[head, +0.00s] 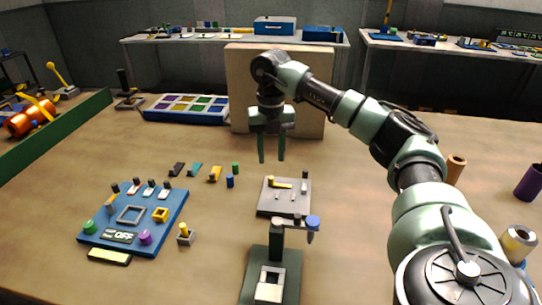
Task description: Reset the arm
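My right arm comes in from the lower right and reaches to the middle of the view. Its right gripper (271,158) points down with two thin green fingers apart and nothing between them. It hangs in front of a tan upright panel (235,85), above and behind a grey plate (265,207) with small pegs and a yellow bar on it. My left gripper does not show.
A small press (257,262) with a blue knob stands at the front middle. A blue board (95,228) with several parts lies at left. Several small blocks, such as a blue cylinder (230,181), stand mid-table. A tray (187,109) of coloured compartments sits behind. Cylinders stand at right.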

